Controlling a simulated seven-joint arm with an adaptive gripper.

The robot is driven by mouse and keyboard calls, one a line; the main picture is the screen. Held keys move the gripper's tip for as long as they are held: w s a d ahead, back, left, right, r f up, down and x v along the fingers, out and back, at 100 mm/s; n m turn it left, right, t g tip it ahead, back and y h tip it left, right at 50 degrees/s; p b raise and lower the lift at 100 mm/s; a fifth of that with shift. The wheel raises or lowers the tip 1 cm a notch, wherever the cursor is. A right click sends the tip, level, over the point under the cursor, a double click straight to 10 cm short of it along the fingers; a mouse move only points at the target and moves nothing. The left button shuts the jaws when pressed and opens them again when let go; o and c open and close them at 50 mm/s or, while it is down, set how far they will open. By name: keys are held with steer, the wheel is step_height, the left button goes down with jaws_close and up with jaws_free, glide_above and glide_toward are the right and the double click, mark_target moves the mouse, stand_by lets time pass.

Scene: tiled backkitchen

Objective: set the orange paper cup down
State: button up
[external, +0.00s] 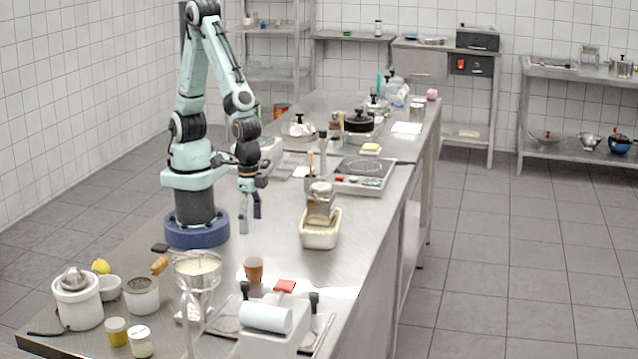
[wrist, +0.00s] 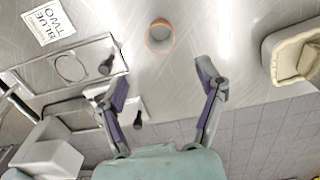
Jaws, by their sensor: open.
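The orange paper cup (external: 253,269) stands upright on the steel counter in the external view, in front of my arm's base and a little to the right. In the wrist view the cup (wrist: 160,36) is seen from above as an orange rim with a pale inside. My gripper (external: 250,222) hangs above the counter, behind the cup and apart from it. In the wrist view the gripper (wrist: 165,80) is open and empty, its two fingers wide apart, with the cup beyond the fingertips.
A cream container (external: 320,236) stands right of the gripper; it also shows in the wrist view (wrist: 285,52). A glass funnel vessel (external: 197,280) and a white appliance (external: 268,325) are near the cup.

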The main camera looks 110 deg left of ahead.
steer(key=s+a+r, duration=0.4)
steer(key=a+r, duration=0.2)
steer(key=a, duration=0.3)
steer(key=s+a+r+n, duration=0.1)
steer(key=s+a+r, duration=0.4)
steer(key=a, duration=0.3)
steer(key=shift+s+a+r+y, duration=0.2)
steer(key=shift+a+r+y, duration=0.2)
steer(key=shift+r, duration=0.25)
steer(key=shift+d, duration=0.1)
